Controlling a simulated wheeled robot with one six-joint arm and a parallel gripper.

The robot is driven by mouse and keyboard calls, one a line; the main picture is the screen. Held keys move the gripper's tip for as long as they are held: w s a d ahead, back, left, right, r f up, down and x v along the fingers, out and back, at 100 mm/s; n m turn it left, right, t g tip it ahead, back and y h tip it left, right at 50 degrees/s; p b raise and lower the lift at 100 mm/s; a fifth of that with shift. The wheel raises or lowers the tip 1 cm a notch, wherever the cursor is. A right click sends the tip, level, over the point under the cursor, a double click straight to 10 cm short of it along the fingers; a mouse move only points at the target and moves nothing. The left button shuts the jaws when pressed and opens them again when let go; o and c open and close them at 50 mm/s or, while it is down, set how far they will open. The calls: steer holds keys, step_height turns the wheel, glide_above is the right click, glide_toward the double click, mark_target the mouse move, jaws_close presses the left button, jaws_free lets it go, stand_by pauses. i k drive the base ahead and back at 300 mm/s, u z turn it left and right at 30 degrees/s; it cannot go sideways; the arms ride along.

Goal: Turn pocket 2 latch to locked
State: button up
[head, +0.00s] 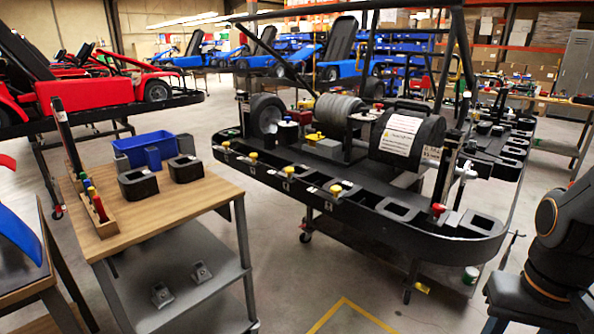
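A black kart stand (372,208) fills the middle and right. Its near rim has a row of pockets with small knobs. Yellow knobs stand at the left end (226,145), further along (253,157), at a third spot (288,170) and towards the middle (336,190). A red knob (438,209) stands nearer the right end. The pocket numbers are too small to read, so I cannot tell which is the pocket 2 latch or whether it is locked. My arm shows at the lower right edge; my gripper is not in view.
A wooden-topped cart (150,215) at the left holds a blue bin (130,147), two black blocks and a rack of coloured-handled tools (98,205). Bare floor with a yellow marking (345,302) lies before the stand. Red and blue karts stand behind.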

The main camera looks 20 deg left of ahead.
mark_target(288, 171)
steer(key=u, duration=0.8)
steer(key=i, duration=1.25)
steer(key=u, duration=0.85)
